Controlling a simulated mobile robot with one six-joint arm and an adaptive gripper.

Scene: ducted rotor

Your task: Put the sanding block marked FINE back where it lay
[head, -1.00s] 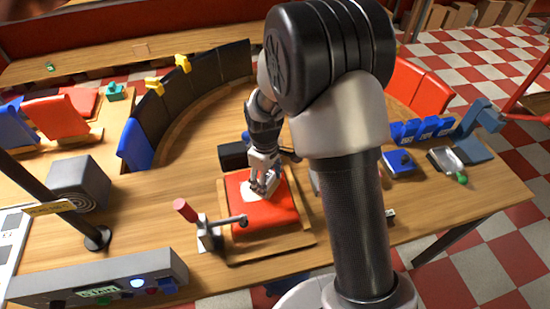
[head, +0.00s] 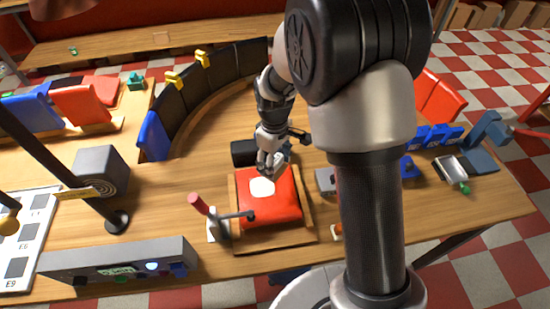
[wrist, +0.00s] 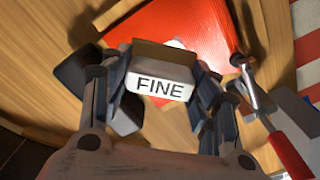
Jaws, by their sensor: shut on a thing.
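My gripper (head: 268,168) is shut on the sanding block marked FINE (wrist: 160,78). In the wrist view the block sits between the two fingers (wrist: 152,92), its white FINE label facing the camera. In the head view the fingers are over the far edge of a red panel (head: 284,202), and the block is hard to make out there. The panel lies in a wooden frame (head: 303,232) and has a pale patch (head: 262,188) on it. In the wrist view the block covers part of the panel. I cannot tell from these frames where the block lay before.
A clamp with a red handle (head: 198,204) stands at the frame's left. A black box (head: 243,153) is behind the gripper, and a grey box (head: 326,181) is to the right. A control console (head: 120,259) sits front left. The tabletop left of the frame is partly clear.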

